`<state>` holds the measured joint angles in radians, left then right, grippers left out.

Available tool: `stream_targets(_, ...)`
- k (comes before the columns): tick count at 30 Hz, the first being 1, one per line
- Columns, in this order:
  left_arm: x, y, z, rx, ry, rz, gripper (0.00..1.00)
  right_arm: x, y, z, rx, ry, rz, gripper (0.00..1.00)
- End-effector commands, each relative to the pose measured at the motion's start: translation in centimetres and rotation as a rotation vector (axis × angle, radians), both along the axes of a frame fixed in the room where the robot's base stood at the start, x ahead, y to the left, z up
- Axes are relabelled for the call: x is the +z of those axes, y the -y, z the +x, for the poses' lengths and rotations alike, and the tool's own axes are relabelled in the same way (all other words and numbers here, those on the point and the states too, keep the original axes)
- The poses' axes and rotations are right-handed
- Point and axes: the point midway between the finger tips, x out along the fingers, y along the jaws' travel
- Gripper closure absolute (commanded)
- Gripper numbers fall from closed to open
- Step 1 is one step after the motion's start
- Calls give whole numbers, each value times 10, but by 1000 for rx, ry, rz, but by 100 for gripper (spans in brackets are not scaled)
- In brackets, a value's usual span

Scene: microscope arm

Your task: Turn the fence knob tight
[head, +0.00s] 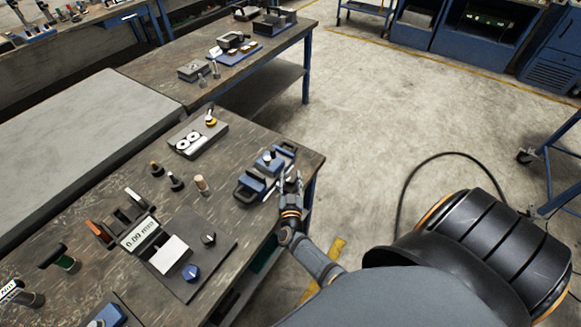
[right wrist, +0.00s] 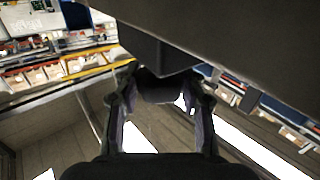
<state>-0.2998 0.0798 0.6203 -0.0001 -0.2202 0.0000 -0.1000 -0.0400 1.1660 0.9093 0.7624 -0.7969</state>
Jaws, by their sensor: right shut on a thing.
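A blue-and-grey fixture (head: 250,187) with black handles sits at the right edge of the near bench. My right gripper (head: 291,184) is at its right side, by the bench edge. In the right wrist view, my right gripper (right wrist: 160,100) is shut on a dark rounded knob (right wrist: 162,90), one finger on each side. The knob sits under a large dark body (right wrist: 230,45) that fills the top right. I take it for the fence knob; in the head view the gripper hides it. My left gripper is not in view.
The floor (head: 380,110) to the right is mostly clear.

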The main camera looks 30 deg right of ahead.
Motion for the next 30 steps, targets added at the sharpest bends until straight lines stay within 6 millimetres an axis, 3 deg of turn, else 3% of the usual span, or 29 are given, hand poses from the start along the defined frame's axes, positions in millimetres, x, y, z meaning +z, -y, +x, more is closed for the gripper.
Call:
stream_targets(11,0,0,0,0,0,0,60,0,0,0,-4,1,1,91)
stream_targets(12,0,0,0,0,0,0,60,0,0,0,-4,1,1,58)
stream_targets(17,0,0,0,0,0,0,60,0,0,0,-4,1,1,37)
stream_targets(26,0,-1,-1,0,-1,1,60,0,0,-1,-4,1,1,36)
stream_targets(30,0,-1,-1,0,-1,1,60,-1,-9,-14,-4,-1,3,36)
